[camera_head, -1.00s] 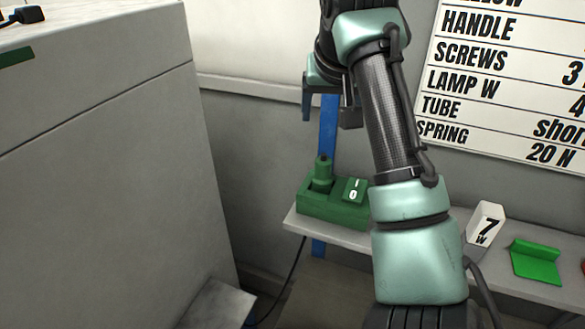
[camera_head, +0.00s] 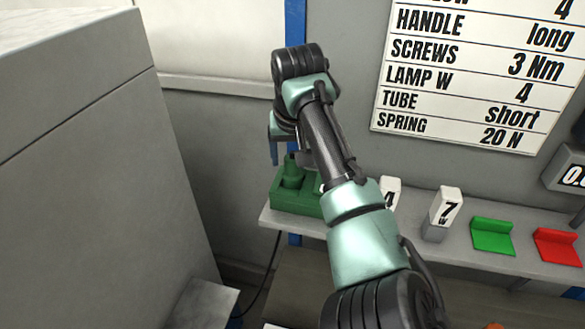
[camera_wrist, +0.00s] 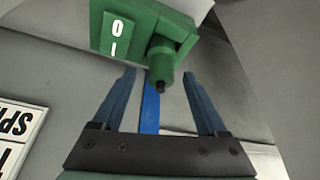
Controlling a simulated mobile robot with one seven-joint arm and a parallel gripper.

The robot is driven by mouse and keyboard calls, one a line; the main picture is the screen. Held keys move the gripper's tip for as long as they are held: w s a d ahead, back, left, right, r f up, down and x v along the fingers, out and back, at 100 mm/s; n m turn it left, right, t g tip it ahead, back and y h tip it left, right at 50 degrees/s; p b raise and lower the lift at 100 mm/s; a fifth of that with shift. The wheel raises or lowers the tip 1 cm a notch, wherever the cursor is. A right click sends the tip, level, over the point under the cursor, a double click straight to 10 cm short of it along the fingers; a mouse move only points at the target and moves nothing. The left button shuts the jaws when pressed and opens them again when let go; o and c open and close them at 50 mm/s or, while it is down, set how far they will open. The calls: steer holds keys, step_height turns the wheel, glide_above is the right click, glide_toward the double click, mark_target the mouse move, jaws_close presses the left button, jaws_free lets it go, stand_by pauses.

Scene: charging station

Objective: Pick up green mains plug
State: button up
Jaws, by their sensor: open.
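The green mains plug (camera_head: 292,172) stands upright in a green socket block (camera_head: 292,200) on the shelf, partly hidden by my arm in the head view. In the wrist view the plug (camera_wrist: 161,66) points toward the camera, with a dark tip where its cable would leave. My gripper (camera_head: 289,157) is open and empty, its blue fingers pointing down just above the plug. In the wrist view my gripper (camera_wrist: 159,75) has one fingertip on each side of the plug, with gaps on both sides. I cannot tell whether the tips reach down past its top.
A switch marked 0 and I (camera_wrist: 117,36) sits on the block beside the plug. A large grey cabinet (camera_head: 90,180) fills the left.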

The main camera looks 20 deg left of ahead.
mark_target(292, 173)
steer(key=shift+p+x, duration=0.45)
steer(key=shift+x, duration=1.25)
steer(key=shift+a, duration=0.1)
jaws_close()
